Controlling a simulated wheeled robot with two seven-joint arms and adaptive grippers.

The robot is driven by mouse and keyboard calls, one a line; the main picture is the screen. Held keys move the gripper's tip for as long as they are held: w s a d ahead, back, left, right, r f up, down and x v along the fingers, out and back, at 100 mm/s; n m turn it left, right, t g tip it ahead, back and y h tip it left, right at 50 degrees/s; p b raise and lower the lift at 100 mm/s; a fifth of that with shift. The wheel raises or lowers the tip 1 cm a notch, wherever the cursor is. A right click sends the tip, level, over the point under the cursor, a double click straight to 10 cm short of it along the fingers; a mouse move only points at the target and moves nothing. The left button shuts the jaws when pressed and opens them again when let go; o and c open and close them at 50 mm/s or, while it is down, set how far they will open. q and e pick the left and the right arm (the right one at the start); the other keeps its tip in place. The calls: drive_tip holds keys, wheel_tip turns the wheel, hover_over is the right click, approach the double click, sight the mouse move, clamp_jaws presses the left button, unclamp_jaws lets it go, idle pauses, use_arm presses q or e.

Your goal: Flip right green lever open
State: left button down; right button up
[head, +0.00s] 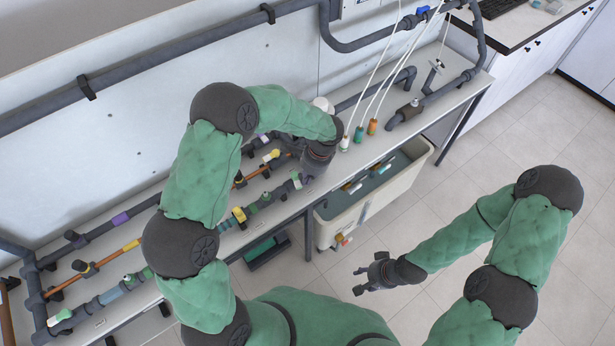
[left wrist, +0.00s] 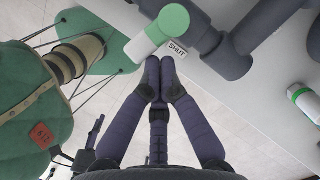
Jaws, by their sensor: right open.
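The right green lever (head: 297,180) is on the lower pipe at the front of the bench, beside my left gripper (head: 311,172). In the left wrist view the lever (left wrist: 158,32) is green and white, just beyond the tips of my left gripper (left wrist: 160,72). A "SHUT" label (left wrist: 178,49) lies beside it. The left fingers are together with nothing seen between them; whether they touch the lever I cannot tell. My right gripper (head: 366,279) is open and empty, over the floor away from the bench. Another green lever (head: 60,317) is at the far left.
Dark pipes run along the bench (head: 404,118), with a yellow lever (head: 271,156) and an orange pipe (head: 125,246) nearby. White tubes with coloured ends (head: 372,127) hang right of my left gripper. A water tank (head: 333,228) stands below the bench edge. The floor at right is clear.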

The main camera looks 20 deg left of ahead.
sight(295, 183)
use_arm(q)
drive_tip(key=shift+s+a+m+t+p, duration=0.2)
drive_tip(key=shift+s+m+p, duration=0.15)
drive_tip(key=shift+m, duration=0.5)
drive_tip(key=shift+s+a+m+t+p, duration=0.1)
drive_tip(key=shift+s+m+t+p, duration=0.2)
drive_tip(key=shift+m, duration=0.55)
drive_tip(key=shift+s+a+m+t+p, duration=0.15)
drive_tip(key=shift+s+a+m+p, duration=0.1)
drive_tip(key=shift+m, duration=0.45)
drive_tip(key=shift+s+a+m+t+p, duration=0.15)
drive_tip(key=shift+s+m, duration=0.1)
drive_tip(key=shift+m, duration=0.45)
idle(0.6)
drive_tip(key=shift+s+a+m+t+p, duration=0.15)
drive_tip(key=shift+s+a+m, duration=0.05)
drive_tip(key=shift+m, duration=0.5)
drive_tip(key=shift+s+a+m+t+p, duration=0.15)
drive_tip(key=shift+a+m, duration=0.05)
drive_tip(key=shift+m, duration=0.5)
drive_tip(key=shift+s+a+m+t, duration=0.15)
drive_tip(key=shift+a+m, duration=0.1)
drive_tip(key=shift+m, duration=0.35)
drive_tip(key=shift+s+a+m+t, duration=0.15)
drive_tip(key=shift+a+m, duration=0.1)
drive_tip(key=shift+m, duration=0.35)
idle(0.9)
